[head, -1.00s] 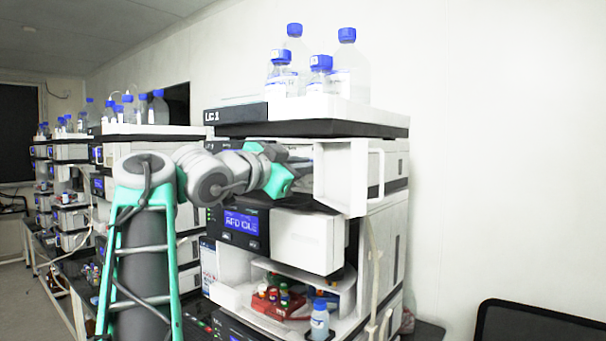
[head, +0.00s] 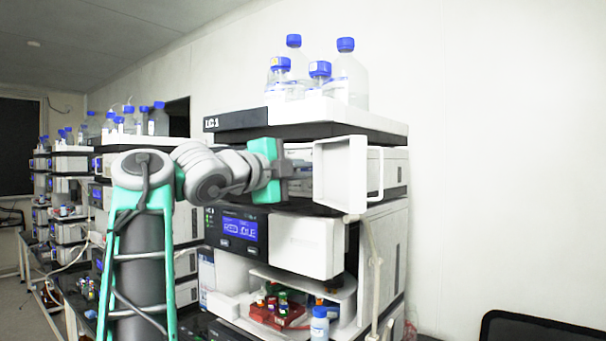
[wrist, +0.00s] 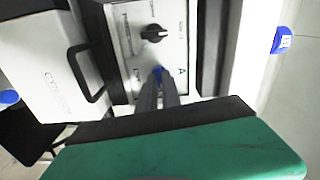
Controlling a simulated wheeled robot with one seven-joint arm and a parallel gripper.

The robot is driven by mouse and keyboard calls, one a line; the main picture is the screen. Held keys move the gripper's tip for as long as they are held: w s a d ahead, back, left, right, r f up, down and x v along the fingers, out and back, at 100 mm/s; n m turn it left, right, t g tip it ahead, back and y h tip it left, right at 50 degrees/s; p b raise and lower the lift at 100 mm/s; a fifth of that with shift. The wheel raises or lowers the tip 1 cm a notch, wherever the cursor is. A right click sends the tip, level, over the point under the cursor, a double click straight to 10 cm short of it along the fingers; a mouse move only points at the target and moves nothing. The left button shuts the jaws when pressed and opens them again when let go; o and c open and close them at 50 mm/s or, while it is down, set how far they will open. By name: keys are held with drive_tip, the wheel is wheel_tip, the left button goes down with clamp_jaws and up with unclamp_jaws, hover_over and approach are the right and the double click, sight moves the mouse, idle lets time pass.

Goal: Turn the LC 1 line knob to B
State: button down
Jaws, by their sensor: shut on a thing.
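The LC 1 stack (head: 228,120) stands in the middle of the head view. My gripper (head: 298,168) reaches into its upper unit, beside an open white door. In the wrist view my gripper (wrist: 159,92) has its two dark fingers close together around a small blue knob (wrist: 158,71) on a pale panel. The letter A is printed just right of it. A black knob (wrist: 153,33) sits above on the same panel, apart from the fingers. Most of the blue knob is hidden by the fingers, so its pointing direction cannot be told. The head view does not show the knobs clearly.
Blue-capped bottles (head: 345,75) stand on top. A red rack (head: 278,312) with small vials is below. Other stacks stand at the left.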

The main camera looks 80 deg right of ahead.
drive_tip(key=shift+m, duration=0.7)
drive_tip(key=c, duration=1.5)
unclamp_jaws()
drive_tip(key=shift+c, duration=0.2)
drive_tip(key=b+v, duration=0.1)
drive_tip(key=v, duration=0.7)
drive_tip(key=shift+d, duration=0.1)
